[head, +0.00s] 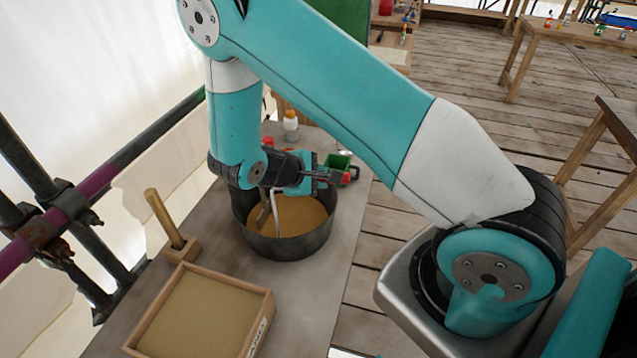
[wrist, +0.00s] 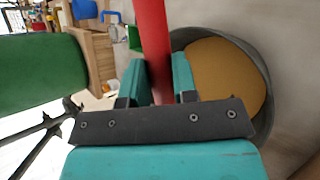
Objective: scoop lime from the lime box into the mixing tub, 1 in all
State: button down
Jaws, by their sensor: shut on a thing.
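My gripper (head: 322,178) is above the far rim of the dark grey mixing tub (head: 318,243). In the wrist view, my gripper (wrist: 158,85) is shut on a red handle (wrist: 152,35); the tool's working end is not clearly visible. The tub also shows in the wrist view (wrist: 262,115), right of the fingers, with a smooth tan fill (wrist: 222,78). A pale strip (head: 280,212) stands in or over the tub; I cannot tell what it belongs to. A shallow wooden box (head: 262,322) with tan fill lies at the near left, its label unreadable; it may be the lime box.
A wooden-handled block (head: 165,222) stands left of the tub. A small green container (head: 340,160) and a white bottle (head: 290,127) stand behind the tub. A purple and green scaffold rail runs along the left.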

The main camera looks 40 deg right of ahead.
jog(key=shift+s+a+f+m+t+h+b, duration=0.2)
jog(key=shift+t+h+b, duration=0.45)
jog(key=shift+h+b, duration=0.4)
jog(key=shift+s+a+f+m+t+h+b, duration=0.1)
jog(key=shift+s+a+f+t+h+b, duration=0.1)
jog(key=shift+t+h+b, duration=0.85)
jog(key=shift+g+y+b, duration=0.3)
jog(key=shift+g, duration=0.1)
